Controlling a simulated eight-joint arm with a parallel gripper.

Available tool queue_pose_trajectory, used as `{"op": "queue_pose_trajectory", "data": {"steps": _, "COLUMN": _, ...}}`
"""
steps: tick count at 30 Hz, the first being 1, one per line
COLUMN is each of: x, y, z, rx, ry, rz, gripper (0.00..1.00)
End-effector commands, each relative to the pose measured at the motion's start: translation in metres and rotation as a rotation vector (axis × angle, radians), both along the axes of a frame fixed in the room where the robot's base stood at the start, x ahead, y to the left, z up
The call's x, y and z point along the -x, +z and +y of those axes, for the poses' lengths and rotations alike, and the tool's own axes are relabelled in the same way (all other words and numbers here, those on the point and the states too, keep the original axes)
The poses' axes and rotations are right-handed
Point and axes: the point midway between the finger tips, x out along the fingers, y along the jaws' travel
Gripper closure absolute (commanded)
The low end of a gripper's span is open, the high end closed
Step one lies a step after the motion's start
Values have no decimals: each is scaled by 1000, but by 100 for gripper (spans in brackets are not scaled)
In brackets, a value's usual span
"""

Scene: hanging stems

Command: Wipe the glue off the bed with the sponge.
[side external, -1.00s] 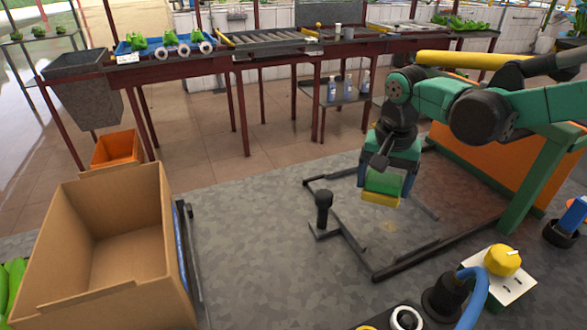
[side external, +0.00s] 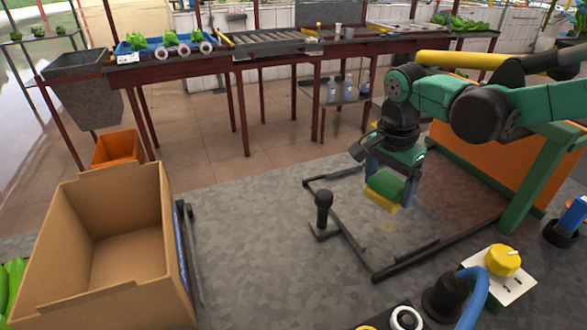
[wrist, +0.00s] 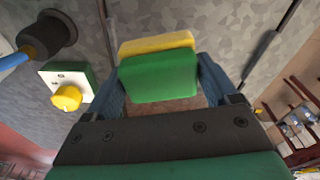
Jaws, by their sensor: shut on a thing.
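My gripper (side external: 391,180) is shut on a sponge (side external: 384,191) with a green upper layer and a yellow lower layer. In the wrist view, the sponge (wrist: 158,78) sits between the two blue fingers of my gripper (wrist: 162,84). The sponge is tilted in the side view, over the grey mottled bed (side external: 345,202) inside a dark frame. I cannot tell for sure whether it touches the bed. A faint yellowish glue patch (side external: 390,227) lies on the bed just in front of the sponge. Any glue under the sponge is hidden.
A short black post (side external: 323,205) stands at the frame's left side. A box with a yellow knob (side external: 502,261) is at the front right, near a blue hose (side external: 474,297). A big open cardboard box (side external: 100,250) stands at left. An orange panel (side external: 480,165) is behind the bed.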

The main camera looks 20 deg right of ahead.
Motion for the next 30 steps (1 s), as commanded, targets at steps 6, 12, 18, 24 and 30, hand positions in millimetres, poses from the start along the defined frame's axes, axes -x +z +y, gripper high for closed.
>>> {"op": "queue_pose_trajectory", "data": {"steps": 6, "x": 5, "y": -1, "z": 0, "rx": 8, "ry": -228, "rz": -2, "gripper": 69}}
{"op": "queue_pose_trajectory", "data": {"steps": 12, "x": 5, "y": -9, "z": 0, "rx": 9, "ry": -253, "rz": -3, "gripper": 69}}
{"op": "queue_pose_trajectory", "data": {"steps": 18, "x": 5, "y": -26, "z": 0, "rx": 9, "ry": -251, "rz": -2, "gripper": 69}}
{"op": "queue_pose_trajectory", "data": {"steps": 24, "x": 5, "y": -44, "z": 0, "rx": 9, "ry": -250, "rz": -2, "gripper": 69}}
{"op": "queue_pose_trajectory", "data": {"steps": 30, "x": 5, "y": -62, "z": 0, "rx": 9, "ry": -250, "rz": -2, "gripper": 69}}
